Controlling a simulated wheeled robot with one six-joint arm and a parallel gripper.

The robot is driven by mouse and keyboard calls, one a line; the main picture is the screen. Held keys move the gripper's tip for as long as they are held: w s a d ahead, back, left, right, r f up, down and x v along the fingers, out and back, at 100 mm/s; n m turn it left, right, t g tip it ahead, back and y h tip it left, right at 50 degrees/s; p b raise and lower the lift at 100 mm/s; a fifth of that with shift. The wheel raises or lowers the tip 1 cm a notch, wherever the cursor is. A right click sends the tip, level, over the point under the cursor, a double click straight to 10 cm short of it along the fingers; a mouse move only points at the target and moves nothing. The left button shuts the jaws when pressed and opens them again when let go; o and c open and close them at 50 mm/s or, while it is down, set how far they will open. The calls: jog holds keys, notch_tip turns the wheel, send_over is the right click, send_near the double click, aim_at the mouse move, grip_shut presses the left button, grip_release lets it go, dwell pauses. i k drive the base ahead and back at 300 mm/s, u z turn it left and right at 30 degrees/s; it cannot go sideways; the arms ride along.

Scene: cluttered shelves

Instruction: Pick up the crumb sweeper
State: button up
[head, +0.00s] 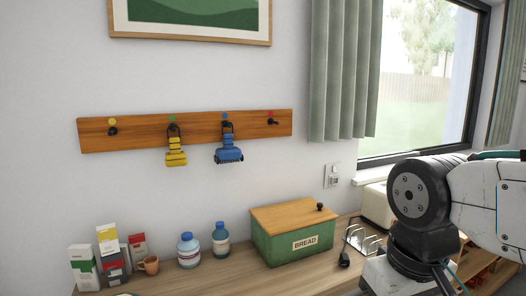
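Two handled tools hang from a wooden peg rail (190,129) on the wall. The blue one (229,154) hangs from the peg under a blue dot; it has a wide head with a dark, bristle-like lower edge and looks like the crumb sweeper. The yellow one (176,152) hangs to its left under a green dot, with a narrower ribbed body. I cannot tell for certain which is the sweeper. My arm is at the right, well apart from both tools. My gripper is not in view.
The outer pegs, under yellow and red dots, are empty. Below, a green bread box (292,242), two bottles (189,250), a mug (149,265), several cartons (84,268) and a wire rack (362,240) stand on the counter. A curtain (345,70) hangs right of the rail.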

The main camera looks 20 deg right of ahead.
aim_at(228, 153)
jog(key=z, duration=0.05)
jog(key=i, duration=1)
jog(key=u, duration=0.35)
